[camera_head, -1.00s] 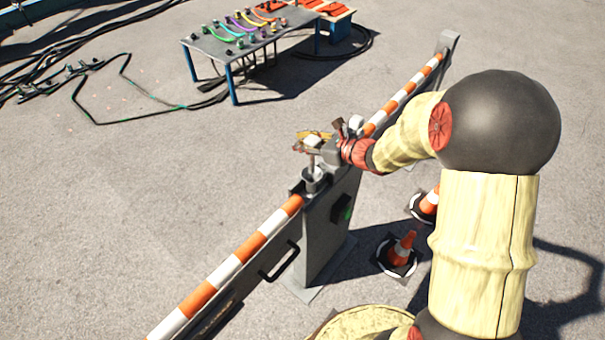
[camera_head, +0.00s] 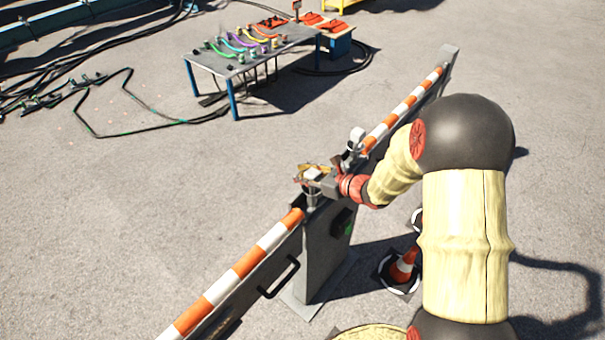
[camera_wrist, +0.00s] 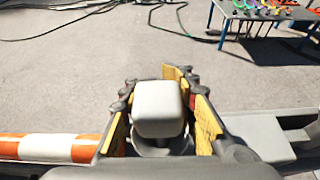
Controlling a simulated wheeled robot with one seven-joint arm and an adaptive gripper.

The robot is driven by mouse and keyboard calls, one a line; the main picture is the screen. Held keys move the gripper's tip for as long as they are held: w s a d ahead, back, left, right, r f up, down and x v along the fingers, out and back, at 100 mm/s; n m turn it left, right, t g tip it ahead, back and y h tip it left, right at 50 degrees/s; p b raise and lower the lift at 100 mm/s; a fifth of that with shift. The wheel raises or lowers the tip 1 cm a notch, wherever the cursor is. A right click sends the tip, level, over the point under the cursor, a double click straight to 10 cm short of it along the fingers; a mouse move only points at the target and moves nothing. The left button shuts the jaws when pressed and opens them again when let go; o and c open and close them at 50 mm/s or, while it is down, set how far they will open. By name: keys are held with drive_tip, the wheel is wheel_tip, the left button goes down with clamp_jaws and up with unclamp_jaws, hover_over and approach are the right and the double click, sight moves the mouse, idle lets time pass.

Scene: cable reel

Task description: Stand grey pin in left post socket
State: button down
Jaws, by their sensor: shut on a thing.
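The grey pin (camera_wrist: 160,108) shows its pale, squarish head between the two yellow-padded fingers of my gripper (camera_wrist: 165,105) in the wrist view. My gripper is shut on it. In the head view my gripper (camera_head: 316,175) is over the left post socket (camera_head: 312,194), a grey cup on top of the barrier post. The pin head (camera_head: 312,173) shows as a small light patch there. Beneath the pin head in the wrist view a round grey rim (camera_wrist: 160,142) shows partly. The pin's lower end is hidden, so how deep it sits in the socket cannot be told.
Orange-and-white barrier arms (camera_head: 235,278) run along both sides of the grey post (camera_head: 325,262). A small grey fitting (camera_head: 356,136) stands on the post's right part. A table with coloured cables (camera_head: 215,62) stands farther off on open pavement.

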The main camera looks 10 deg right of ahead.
drive_tip(key=c, duration=2)
unclamp_jaws()
drive_tip(key=shift+f, duration=0.2)
drive_tip(key=o, duration=0.6)
drive_tip(key=shift+r, duration=0.1)
